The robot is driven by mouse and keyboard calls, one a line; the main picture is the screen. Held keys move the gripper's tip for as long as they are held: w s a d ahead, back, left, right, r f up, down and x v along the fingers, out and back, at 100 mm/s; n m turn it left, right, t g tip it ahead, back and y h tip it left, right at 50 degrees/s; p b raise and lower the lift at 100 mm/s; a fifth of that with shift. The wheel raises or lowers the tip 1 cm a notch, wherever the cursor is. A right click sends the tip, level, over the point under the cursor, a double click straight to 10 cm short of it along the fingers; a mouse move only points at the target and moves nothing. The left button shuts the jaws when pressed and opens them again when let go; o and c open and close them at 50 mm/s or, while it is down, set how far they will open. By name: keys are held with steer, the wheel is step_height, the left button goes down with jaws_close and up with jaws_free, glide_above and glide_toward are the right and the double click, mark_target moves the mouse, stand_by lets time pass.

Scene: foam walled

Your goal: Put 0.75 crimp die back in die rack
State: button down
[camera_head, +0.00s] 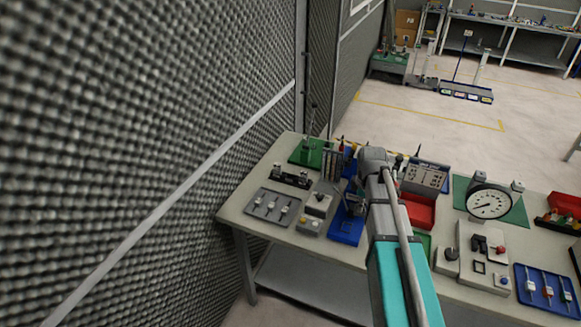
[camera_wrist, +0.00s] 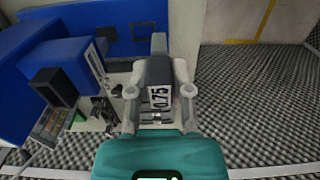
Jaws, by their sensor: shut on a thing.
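The 0.75 crimp die (camera_wrist: 160,72) is a dark grey block with a white "0.75" label, and it stands in the middle of the wrist view. My gripper (camera_wrist: 158,104) is shut on it, with a pale finger on each side. In the head view my arm covers the gripper and the die. In the wrist view a blue body with a black block (camera_wrist: 48,88) and a white label plate (camera_wrist: 96,60) lies to the left, apart from the die. I cannot tell for sure which thing is the die rack.
The workbench (camera_head: 252,212) is crowded. It holds a blue-based tool (camera_head: 346,228), a grey tray of tools (camera_head: 272,206), a red bin (camera_head: 420,212) and a dial gauge (camera_head: 489,203). A foam wall (camera_head: 130,150) closes off the left side. Open floor (camera_head: 430,115) lies behind the bench.

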mark_target(359, 215)
steer(key=shift+f+b, duration=1.35)
steer(key=shift+f, duration=0.5)
steer(key=shift+s+a, duration=0.1)
